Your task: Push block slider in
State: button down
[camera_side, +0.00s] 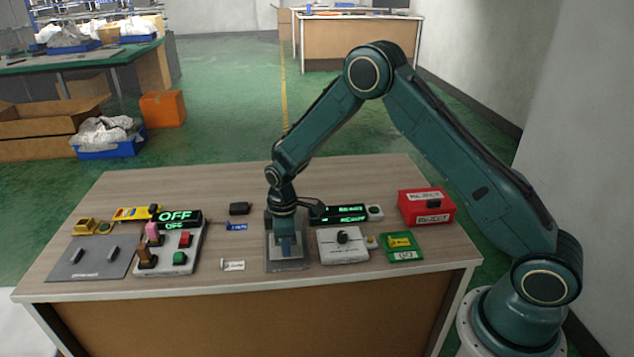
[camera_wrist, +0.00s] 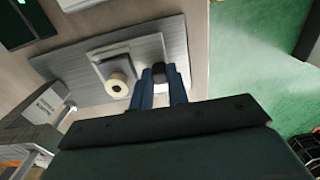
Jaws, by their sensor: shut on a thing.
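The block slider fixture is a grey base plate (camera_side: 290,266) at the middle of the table's front half. In the wrist view its flat grey plate (camera_wrist: 72,72) carries a raised lighter block (camera_wrist: 120,62) with a round cream knob (camera_wrist: 118,86). My gripper (camera_side: 286,246) points straight down over this fixture and hides much of it in the side view. In the wrist view my fingers (camera_wrist: 160,88) are shut on a small dark handle (camera_wrist: 158,72) beside the raised block. How far the slider is in cannot be told.
A white box with a dark knob (camera_side: 343,246) stands close right of the fixture. A green panel (camera_side: 401,247), a red box (camera_side: 427,206) and a lit display (camera_side: 338,214) are farther right and behind. A button panel (camera_side: 172,248) and lever plate (camera_side: 88,258) are left.

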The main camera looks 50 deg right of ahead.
jog(key=shift+w+d, duration=0.65)
jog(key=shift+d, duration=0.05)
jog(key=c, duration=1.6)
grip_release()
jog(key=shift+c, duration=0.2)
jog(key=shift+r, duration=0.1)
notch_tip(320, 180, up, 14)
